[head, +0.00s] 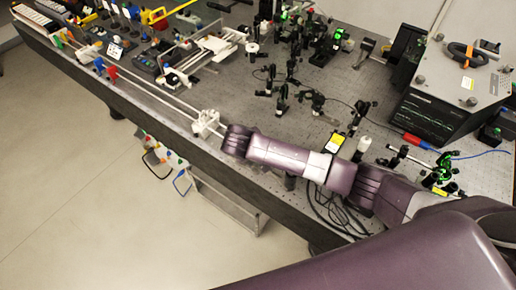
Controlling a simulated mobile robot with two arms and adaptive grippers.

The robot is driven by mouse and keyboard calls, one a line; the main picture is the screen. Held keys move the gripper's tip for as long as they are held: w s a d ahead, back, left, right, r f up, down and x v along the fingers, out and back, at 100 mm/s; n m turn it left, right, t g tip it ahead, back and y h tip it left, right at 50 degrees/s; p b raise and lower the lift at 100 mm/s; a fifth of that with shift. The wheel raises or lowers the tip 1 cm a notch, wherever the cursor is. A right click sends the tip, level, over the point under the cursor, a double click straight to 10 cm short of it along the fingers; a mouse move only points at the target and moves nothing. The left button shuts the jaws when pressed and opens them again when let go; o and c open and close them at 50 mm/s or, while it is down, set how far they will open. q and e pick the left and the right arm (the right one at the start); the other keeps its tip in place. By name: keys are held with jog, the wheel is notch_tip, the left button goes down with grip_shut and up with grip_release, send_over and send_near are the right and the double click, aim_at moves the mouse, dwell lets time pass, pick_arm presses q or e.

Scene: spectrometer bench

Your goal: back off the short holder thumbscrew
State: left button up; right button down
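My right arm comes in from the lower right and reaches left over the front of the bench. Its purple wrist ends just right of a pale, block-like piece (207,123) near the bench's front edge. I cannot tell whether that piece is part of my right gripper or bench hardware; no separate fingertips can be made out. Two long thin pale rods (160,93) run from this piece up and left along the bench. I cannot pick out the short holder or its thumbscrew at this size. My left gripper is not in view.
The perforated bench (225,92) carries several small optic mounts (283,98) in the middle. A large grey-and-black instrument (450,95) stands at the right. A white stage (222,45) and coloured tools crowd the far left. Open floor (70,170) lies in front.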

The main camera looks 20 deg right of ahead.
jog(key=shift+s+f, duration=0.2)
jog(key=shift+f, duration=0.05)
jog(key=c, duration=2.2)
grip_release()
jog(key=shift+o, duration=1.2)
jog(key=shift+d, duration=0.1)
jog(key=shift+w+r, duration=0.1)
jog(key=shift+w, duration=0.05)
jog(key=v, duration=1.2)
